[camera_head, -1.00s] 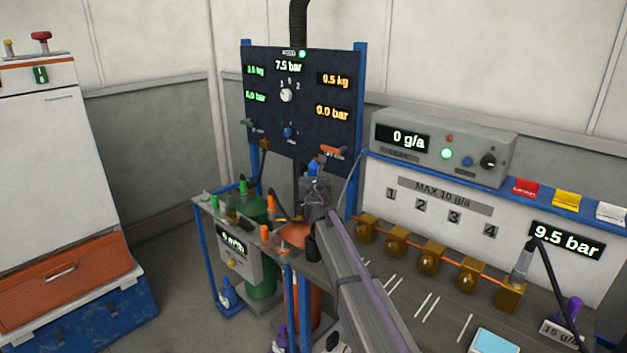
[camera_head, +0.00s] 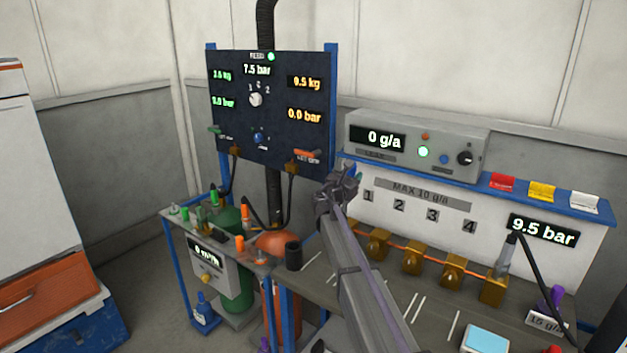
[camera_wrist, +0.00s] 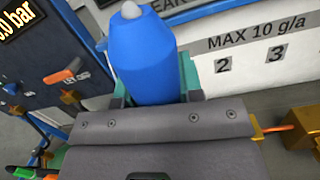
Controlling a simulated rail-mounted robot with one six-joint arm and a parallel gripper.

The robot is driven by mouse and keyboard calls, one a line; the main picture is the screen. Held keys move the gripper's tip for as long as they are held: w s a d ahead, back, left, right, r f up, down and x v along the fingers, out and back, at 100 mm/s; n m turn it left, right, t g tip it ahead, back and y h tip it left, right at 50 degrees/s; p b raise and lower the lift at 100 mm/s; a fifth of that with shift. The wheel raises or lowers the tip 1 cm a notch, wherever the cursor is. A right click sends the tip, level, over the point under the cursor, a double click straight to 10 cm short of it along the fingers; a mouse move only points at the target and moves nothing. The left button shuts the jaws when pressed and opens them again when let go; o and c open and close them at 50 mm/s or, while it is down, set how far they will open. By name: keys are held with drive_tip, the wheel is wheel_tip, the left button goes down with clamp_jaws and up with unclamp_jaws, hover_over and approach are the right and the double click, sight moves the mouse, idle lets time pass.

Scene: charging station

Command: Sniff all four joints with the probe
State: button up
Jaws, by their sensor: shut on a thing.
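My gripper (camera_head: 343,184) is shut on the probe (camera_wrist: 143,55), a blue body with a rounded grey tip, between teal jaws in the wrist view. A brass block (camera_wrist: 301,128) shows at the right of the wrist view, apart from the probe. The detector (camera_head: 418,146) reads 0 g/a with a green lamp.
An end block (camera_head: 493,291) carries a grey plug with a black cable. The dark gauge panel (camera_head: 271,108) stands at the left, above bottles and a small cart (camera_head: 213,264). A black cup (camera_head: 293,256) stands on the bench's left part. A pale blue pad lies in front.

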drive_tip(key=f+m+g+h+b, duration=0.1)
drive_tip(key=w+d+f+m+g+h+b, duration=0.1)
drive_tip(key=f+b, duration=0.1)
drive_tip(key=d+f+m+g+h+b, duration=0.1)
drive_tip(key=h+b, duration=0.1)
drive_tip(key=shift+w+f+m, duration=0.3)
idle(0.4)
idle(4.7)
drive_tip(key=s+r+p, duration=0.4)
drive_tip(key=r, duration=0.1)
drive_tip(key=shift+d+p, duration=0.15)
drive_tip(key=shift+p, duration=0.15)
drive_tip(key=shift+s, duration=0.1)
